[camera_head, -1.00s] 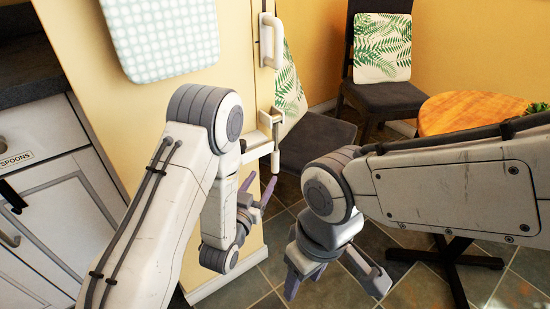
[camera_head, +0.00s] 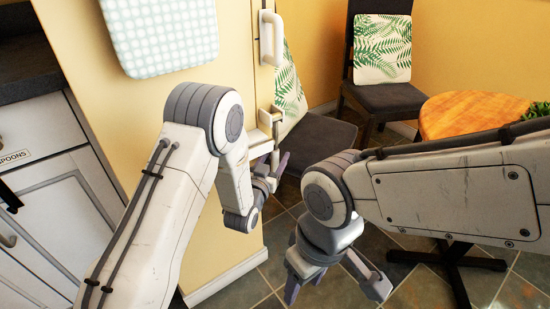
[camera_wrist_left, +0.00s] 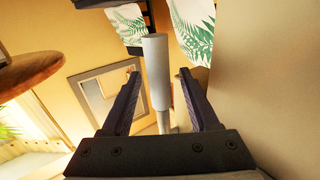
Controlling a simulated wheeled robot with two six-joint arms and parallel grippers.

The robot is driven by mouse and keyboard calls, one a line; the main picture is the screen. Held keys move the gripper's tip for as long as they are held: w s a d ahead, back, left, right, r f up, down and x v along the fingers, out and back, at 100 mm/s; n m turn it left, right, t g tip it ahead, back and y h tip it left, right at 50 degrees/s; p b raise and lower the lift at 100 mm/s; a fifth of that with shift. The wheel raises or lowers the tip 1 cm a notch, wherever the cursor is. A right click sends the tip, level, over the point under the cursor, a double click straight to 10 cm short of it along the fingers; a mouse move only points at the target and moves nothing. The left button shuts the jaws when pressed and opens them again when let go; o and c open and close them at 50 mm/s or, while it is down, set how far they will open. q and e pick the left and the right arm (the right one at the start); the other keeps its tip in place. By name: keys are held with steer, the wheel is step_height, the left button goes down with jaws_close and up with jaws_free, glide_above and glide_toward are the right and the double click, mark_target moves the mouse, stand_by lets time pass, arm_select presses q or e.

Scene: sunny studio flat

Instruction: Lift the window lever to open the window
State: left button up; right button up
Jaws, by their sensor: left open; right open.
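The window lever (camera_head: 276,128) is a pale metal handle on the narrow edge of the yellow wall, near the middle of the head view. In the left wrist view its grey cylindrical grip (camera_wrist_left: 156,72) stands between the two fingers, with visible gaps on both sides. My left gripper (camera_head: 273,176) is open, at the lower end of the lever. Its wrist partly hides that area in the head view. My right gripper (camera_head: 335,286) is open and empty, low over the tiled floor. The window itself cannot be made out.
A white pull handle (camera_head: 271,38) sits above the lever on the same wall edge. A dark chair (camera_head: 390,100) and a round wooden table (camera_head: 470,108) stand behind on the right. White drawers (camera_head: 35,130) are at the left. Floor around my right gripper is clear.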

arm_select(q)
jaws_close()
stand_by(1.4)
